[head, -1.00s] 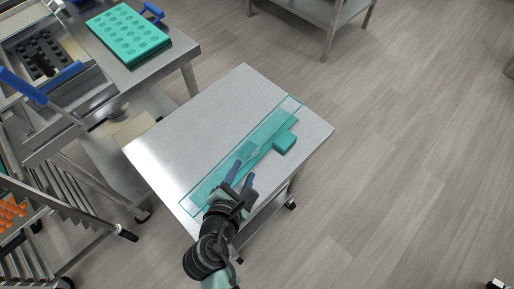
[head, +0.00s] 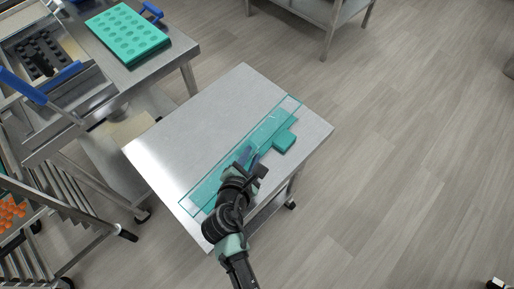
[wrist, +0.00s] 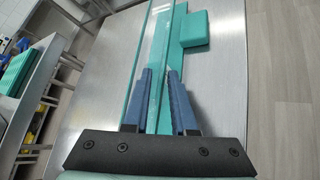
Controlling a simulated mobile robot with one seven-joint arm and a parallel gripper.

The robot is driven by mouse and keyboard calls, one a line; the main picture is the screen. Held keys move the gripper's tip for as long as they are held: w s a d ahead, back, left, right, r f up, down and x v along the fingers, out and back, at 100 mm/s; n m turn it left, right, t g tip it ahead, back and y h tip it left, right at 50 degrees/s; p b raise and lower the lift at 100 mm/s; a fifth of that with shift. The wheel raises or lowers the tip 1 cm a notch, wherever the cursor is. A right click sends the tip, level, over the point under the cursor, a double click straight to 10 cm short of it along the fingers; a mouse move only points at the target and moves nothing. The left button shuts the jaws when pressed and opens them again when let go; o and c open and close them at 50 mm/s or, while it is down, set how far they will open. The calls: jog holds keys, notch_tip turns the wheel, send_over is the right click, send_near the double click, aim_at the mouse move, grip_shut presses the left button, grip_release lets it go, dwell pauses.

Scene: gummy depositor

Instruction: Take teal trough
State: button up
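The teal trough (head: 268,129) is long, narrow and partly see-through. It lies diagonally on a metal cart top. A solid teal block (head: 284,141) sits against its right side; I cannot tell if it is joined on. My gripper (head: 249,158) is over the trough's middle and hides part of it. In the wrist view the two blue fingers of my gripper (wrist: 158,72) are apart, with a thin edge of the trough (wrist: 156,42) running between them. I cannot tell whether either finger touches it.
The cart top (head: 190,129) is bare left of the trough. A teal mould tray (head: 127,34) lies on a metal table at the upper left. A wheeled rack (head: 50,215) stands at the left. Open floor (head: 410,150) lies to the right.

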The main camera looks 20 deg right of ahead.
grip_shut()
dwell(1.1)
